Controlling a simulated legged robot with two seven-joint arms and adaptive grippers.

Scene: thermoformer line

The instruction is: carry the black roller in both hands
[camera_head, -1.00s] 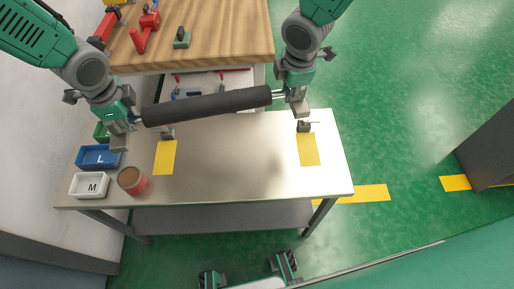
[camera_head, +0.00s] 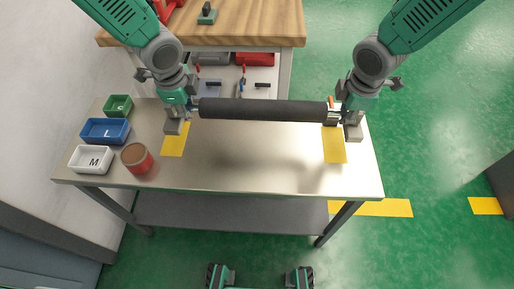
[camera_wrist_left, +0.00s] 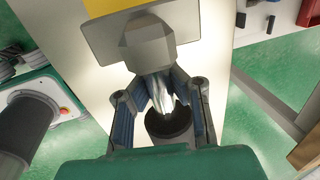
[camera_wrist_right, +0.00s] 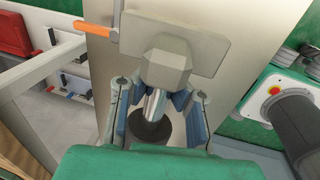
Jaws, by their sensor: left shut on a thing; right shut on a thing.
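The black roller (camera_head: 262,110) is held level across the picture in the head view, above the metal table. My left gripper (camera_head: 192,108) is shut on its left end. In the left wrist view the left fingers (camera_wrist_left: 162,100) close around the shiny metal shaft beside the black body (camera_wrist_left: 168,128). My right gripper (camera_head: 336,114) is shut on the roller's right end. In the right wrist view the right fingers (camera_wrist_right: 156,104) close around the metal shaft by the black body (camera_wrist_right: 150,132). Grey blocks (camera_wrist_left: 140,40) and (camera_wrist_right: 172,58) show just beyond the fingers; whether the roller touches them cannot be told.
The metal table (camera_head: 262,170) has yellow patches (camera_head: 174,140) and (camera_head: 334,146) below the roller ends. Green (camera_head: 118,104), blue (camera_head: 104,130) and white (camera_head: 92,158) bins and a reddish can (camera_head: 136,158) stand at its left. A wooden bench (camera_head: 262,24) is behind. The table's middle is clear.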

